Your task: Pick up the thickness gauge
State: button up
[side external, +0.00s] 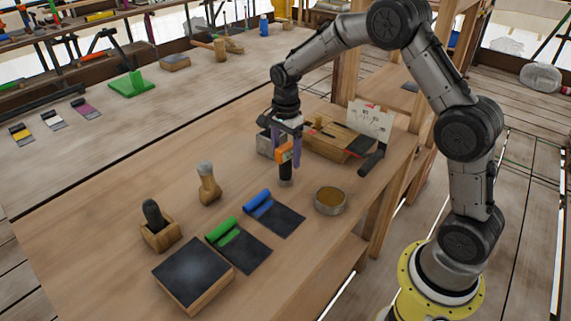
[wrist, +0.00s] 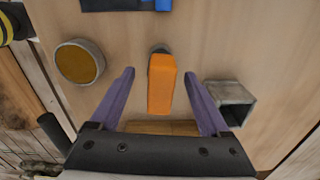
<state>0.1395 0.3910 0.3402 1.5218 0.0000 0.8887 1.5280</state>
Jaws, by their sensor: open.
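The likely thickness gauge (side external: 285,157) is an upright device with an orange upper part, a dark lower body and a grey foot on the bench. In the wrist view its orange part (wrist: 161,84) lies between the two purple fingers, with a visible gap on each side. My gripper (side external: 289,148) points down over it, with its fingers around the gauge's upper part. My gripper (wrist: 158,73) is open and nothing is clamped. The far finger is partly hidden in the side view.
A round tin (side external: 330,201) and a blue-handled dark sheet (side external: 274,213) lie nearby. A square grey metal tube (wrist: 231,98) stands close on the right in the wrist view. A wooden box (side external: 334,141) with a white card (side external: 370,121) is behind.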

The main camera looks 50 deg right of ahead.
aim_at(285, 162)
notch_tip(285, 162, down, 3)
jog(key=shift+a+f, duration=0.1)
jog(key=shift+f, duration=0.1)
jog(key=shift+r, duration=0.1)
grip_shut()
